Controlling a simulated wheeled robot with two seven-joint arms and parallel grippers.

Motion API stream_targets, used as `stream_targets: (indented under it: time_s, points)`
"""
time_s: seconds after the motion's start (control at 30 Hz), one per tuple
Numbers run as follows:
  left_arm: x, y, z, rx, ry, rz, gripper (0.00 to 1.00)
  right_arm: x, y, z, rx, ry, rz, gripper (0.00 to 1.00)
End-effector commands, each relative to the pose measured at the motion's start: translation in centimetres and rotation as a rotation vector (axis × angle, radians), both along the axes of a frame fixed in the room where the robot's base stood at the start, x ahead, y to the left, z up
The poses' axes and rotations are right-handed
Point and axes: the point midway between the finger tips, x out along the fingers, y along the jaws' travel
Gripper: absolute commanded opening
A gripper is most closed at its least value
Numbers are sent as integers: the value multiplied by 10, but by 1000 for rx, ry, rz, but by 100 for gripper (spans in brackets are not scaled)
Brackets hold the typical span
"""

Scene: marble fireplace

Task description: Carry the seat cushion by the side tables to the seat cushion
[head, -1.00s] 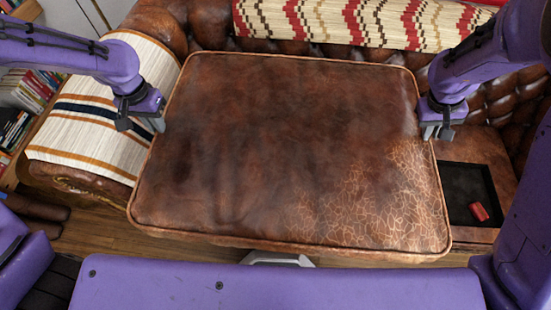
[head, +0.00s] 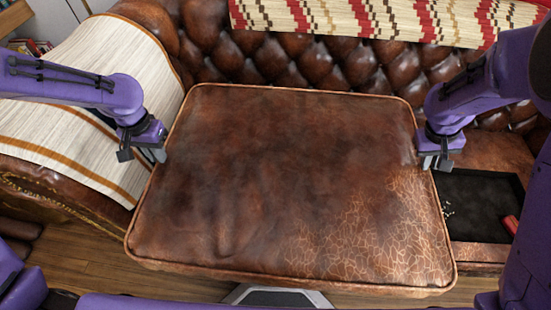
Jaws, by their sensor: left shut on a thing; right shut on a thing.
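A large brown leather seat cushion (head: 280,180) with piped edges and a cracked patch at its lower right fills the middle of the head view. My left gripper (head: 154,154) is shut on its left edge. My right gripper (head: 432,162) is shut on its right edge. The cushion is held roughly flat in front of a tufted brown leather sofa (head: 290,58). It hides much of the sofa's seat, so I cannot tell whether another cushion lies beneath.
A striped cloth (head: 75,115) covers the sofa's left arm, and a patterned red and cream cloth (head: 390,18) hangs over the backrest. A black tray (head: 475,200) with a red object (head: 511,225) and small white bits sits at right. Wooden floor (head: 85,262) shows at lower left.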

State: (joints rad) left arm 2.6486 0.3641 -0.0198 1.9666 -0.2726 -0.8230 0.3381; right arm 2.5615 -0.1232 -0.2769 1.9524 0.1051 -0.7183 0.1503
Motion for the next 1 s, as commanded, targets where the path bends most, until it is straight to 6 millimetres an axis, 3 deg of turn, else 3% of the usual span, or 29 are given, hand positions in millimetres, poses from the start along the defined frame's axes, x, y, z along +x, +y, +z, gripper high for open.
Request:
stream_targets:
  time_s: [0.37,1.0]
  points:
    - [1,0,-2,0,-4,0,0,1,0,-1,-1,-6,-2,0]
    - [1,-1,-45,0,-4,0,0,1,0,-45,-1,-6,-2,0]
